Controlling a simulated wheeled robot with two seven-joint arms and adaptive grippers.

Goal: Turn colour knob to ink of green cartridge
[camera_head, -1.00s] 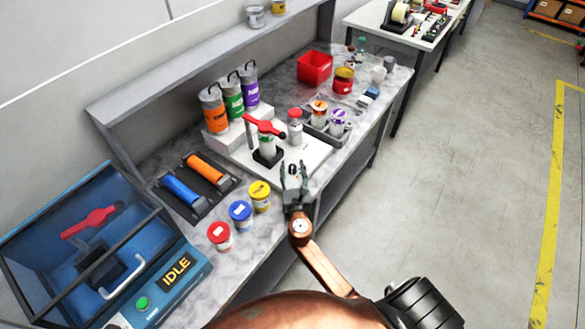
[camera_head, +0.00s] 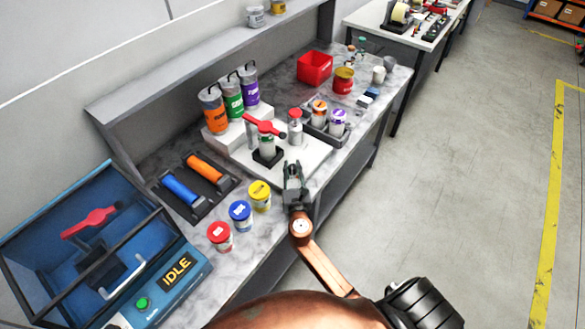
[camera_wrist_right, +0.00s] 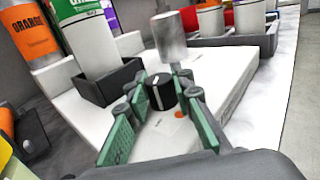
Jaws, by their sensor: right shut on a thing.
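A black colour knob (camera_wrist_right: 160,92) with a white pointer line stands on the front of the white dispensing base (camera_head: 310,158). My right gripper (camera_head: 293,168) is at the base's front edge. In the right wrist view its green-padded fingers (camera_wrist_right: 161,98) are shut on the knob from both sides. An orange dot (camera_wrist_right: 180,114) shows beside the knob; other colour marks are hidden or unclear. A white cartridge with a green band (camera_wrist_right: 92,45) stands upright in a black holder (camera_wrist_right: 112,82) behind the knob, under a red lever (camera_head: 264,126) in the head view. My left gripper is not in view.
Orange (camera_head: 213,115), green (camera_head: 232,100) and purple (camera_head: 250,90) canisters stand behind. A metal post (camera_wrist_right: 170,40) rises close behind the knob. Red (camera_head: 219,236), blue (camera_head: 240,214) and yellow (camera_head: 260,195) jars stand left of my gripper. A grey tray (camera_head: 325,133) holds jars to the right.

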